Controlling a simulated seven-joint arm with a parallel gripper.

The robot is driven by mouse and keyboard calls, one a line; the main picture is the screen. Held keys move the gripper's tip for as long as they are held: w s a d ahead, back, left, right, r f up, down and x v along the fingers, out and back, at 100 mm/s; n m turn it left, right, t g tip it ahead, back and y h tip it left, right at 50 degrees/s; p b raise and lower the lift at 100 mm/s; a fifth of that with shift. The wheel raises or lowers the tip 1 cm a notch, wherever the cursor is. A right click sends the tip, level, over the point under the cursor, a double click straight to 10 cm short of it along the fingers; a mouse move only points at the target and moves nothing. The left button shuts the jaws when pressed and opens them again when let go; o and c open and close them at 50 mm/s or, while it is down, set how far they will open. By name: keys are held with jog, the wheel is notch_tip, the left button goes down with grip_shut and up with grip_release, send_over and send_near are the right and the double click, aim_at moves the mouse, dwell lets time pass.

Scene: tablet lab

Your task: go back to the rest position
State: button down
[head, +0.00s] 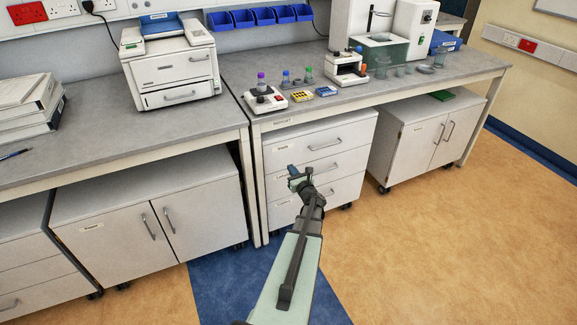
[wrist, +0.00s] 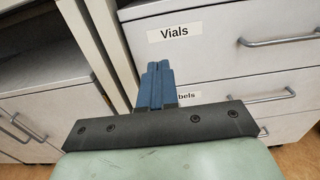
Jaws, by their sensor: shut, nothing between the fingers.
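My gripper (head: 294,170) is in the middle of the head view, in front of the white drawer unit (head: 345,131) under the right-hand bench. It is held in the air, below the bench top. In the wrist view its blue fingers (wrist: 157,84) are together, with nothing between them. Behind them is the drawer front with a "Vials" label (wrist: 175,32). A lower label reading "bels" is partly hidden by the fingers.
The drawer handles (head: 325,144) stick out behind my gripper. A printer (head: 170,65) stands on the left bench. The floor (head: 420,240) at right is clear.

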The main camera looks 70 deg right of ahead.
jog(key=shift+s+a, duration=0.2)
jog(key=shift+a, duration=0.05)
jog(key=a+f+n+g+y, duration=0.3)
jog(key=a+f+n+y, duration=0.25)
jog(key=a+n, duration=0.4)
jog(key=a+f+n+g+y, duration=0.2)
jog(key=a+f+n+y, duration=0.4)
jog(key=a+n, duration=0.4)
jog(key=a+f+n+g+y, duration=0.35)
jog(key=a+f+n, duration=0.45)
jog(key=a, duration=0.4)
jog(key=a+f+n+g, duration=0.2)
jog(key=a+n, duration=0.3)
jog(key=a, duration=0.9)
jog(key=s+a+f+n+g+h, duration=0.1)
jog(key=a+f+n+g, duration=0.2)
jog(key=a, duration=1.1)
jog(key=s+a+f+n+g+h, duration=0.1)
jog(key=a+n+g, duration=0.5)
jog(key=a, duration=0.8)
jog(key=f+n, duration=0.1)
jog(key=n, duration=0.2)
jog(key=shift+s+a+f, duration=0.25)
jog(key=shift+a+f, duration=0.05)
